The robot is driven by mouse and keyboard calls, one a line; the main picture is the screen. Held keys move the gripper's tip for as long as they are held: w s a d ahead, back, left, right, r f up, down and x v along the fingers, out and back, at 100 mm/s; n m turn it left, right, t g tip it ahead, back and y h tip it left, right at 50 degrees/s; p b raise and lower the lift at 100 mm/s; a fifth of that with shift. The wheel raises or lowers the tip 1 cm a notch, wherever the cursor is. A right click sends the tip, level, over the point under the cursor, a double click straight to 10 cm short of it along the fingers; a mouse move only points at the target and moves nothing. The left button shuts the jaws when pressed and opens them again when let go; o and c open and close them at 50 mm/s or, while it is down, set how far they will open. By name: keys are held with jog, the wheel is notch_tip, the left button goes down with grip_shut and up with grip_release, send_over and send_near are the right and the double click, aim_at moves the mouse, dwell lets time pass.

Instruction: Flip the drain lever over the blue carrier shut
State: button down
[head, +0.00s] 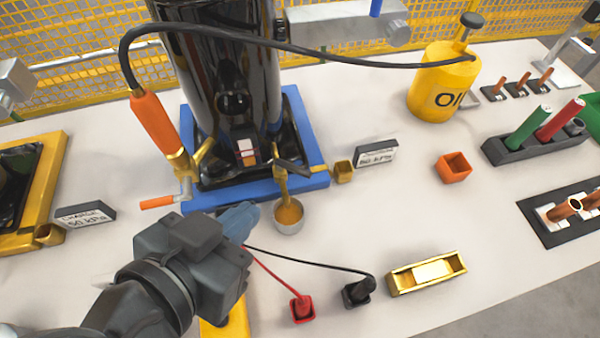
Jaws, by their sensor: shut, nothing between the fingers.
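The blue carrier (314,180) holds a tall black compressor (228,80) at the centre back. At its front right corner a brass drain spout (282,186) has a dark drain lever (291,166) lying out sideways to the right. Amber liquid shows between the spout and a small metal cup (289,224) below it, and inside the cup. My gripper (246,214) is shut and empty, in front of the carrier's front edge, left of the cup and lower left of the lever. Its fingertips look apart from the lever.
A brass valve with an orange-handled hose (155,125) and an orange lever (157,203) stands at the carrier's left. Red (302,308) and black (357,293) leads lie in front. A brass block (343,172) and pressure sign (376,155) sit right of the carrier.

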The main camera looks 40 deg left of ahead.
aim_at(301, 169)
jog(key=x, duration=1.4)
jog(key=shift+w+d+n+y+p, duration=0.25)
jog(key=shift+n+y+p, duration=0.2)
jog(key=shift+n, duration=0.15)
jog(key=n+y+p, duration=0.1)
jog(key=w+n+g+y+p, duration=0.1)
jog(key=shift+w+d+r+n+y+p, duration=0.15)
jog(key=shift+d+n+y+p, duration=0.15)
jog(key=shift+n, duration=0.1)
jog(key=shift+w+a, duration=0.1)
jog(key=shift+w+p, duration=0.45)
jog(key=shift+p, duration=0.15)
jog(key=shift+s+a, duration=0.1)
jog(key=shift+s, duration=0.05)
